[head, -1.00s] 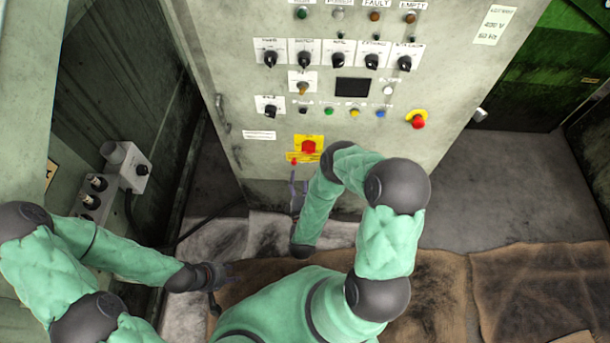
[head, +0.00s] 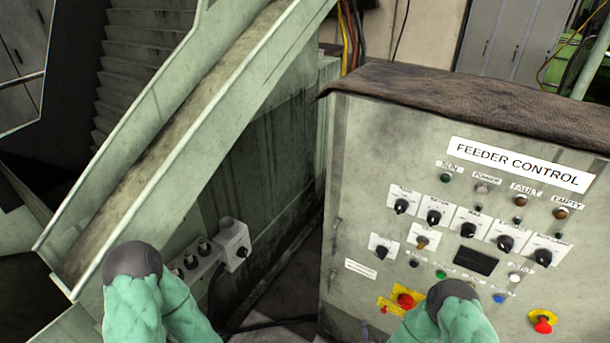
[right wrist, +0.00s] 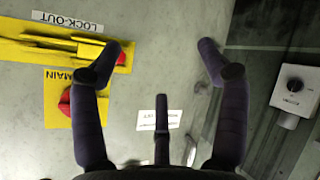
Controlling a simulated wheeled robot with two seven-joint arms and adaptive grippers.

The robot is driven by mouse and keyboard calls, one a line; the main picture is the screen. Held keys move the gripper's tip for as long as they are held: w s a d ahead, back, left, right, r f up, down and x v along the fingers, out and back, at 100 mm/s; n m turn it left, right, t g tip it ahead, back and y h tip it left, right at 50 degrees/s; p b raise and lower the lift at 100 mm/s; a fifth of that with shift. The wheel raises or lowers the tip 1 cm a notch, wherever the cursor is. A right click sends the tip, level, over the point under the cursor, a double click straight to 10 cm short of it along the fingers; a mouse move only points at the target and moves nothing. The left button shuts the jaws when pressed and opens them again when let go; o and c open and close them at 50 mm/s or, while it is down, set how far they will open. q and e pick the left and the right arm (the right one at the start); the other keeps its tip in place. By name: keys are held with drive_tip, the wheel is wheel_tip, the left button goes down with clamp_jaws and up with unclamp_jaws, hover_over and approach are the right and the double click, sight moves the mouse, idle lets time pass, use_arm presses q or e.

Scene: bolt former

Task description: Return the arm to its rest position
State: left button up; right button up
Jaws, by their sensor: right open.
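My right gripper (right wrist: 160,60) shows in the right wrist view with its fingers spread wide and nothing between them. It faces the grey front of the feeder control cabinet (head: 345,215). One finger overlaps the edge of the yellow lock-out plate (right wrist: 50,45) and the red main switch (right wrist: 66,102) in that view. In the head view both of my arms come in at the bottom edge in green covers. Neither gripper shows there, and the right arm partly covers the cabinet's lower front near the red-on-yellow main switch (head: 404,301).
The cabinet carries several black knobs, lamps and a red emergency stop (head: 542,321). A dark cloth (head: 470,100) covers its top. A sloping metal chute (head: 190,130) stands at left. A socket box (head: 232,240) sits on the wall below it.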

drive_tip(key=s+a+m+g+y, duration=0.3)
drive_tip(key=s+a+m+g, duration=0.1)
drive_tip(key=s, duration=0.5)
drive_tip(key=s+a+r+m+g+y, duration=0.1)
drive_tip(key=s+a+m+g+y, duration=0.2)
drive_tip(key=s, duration=0.6)
drive_tip(key=a+m+g, duration=0.2)
drive_tip(key=a+g, duration=0.1)
drive_tip(key=shift+a+r+g, duration=0.15)
drive_tip(key=shift+g, duration=0.15)
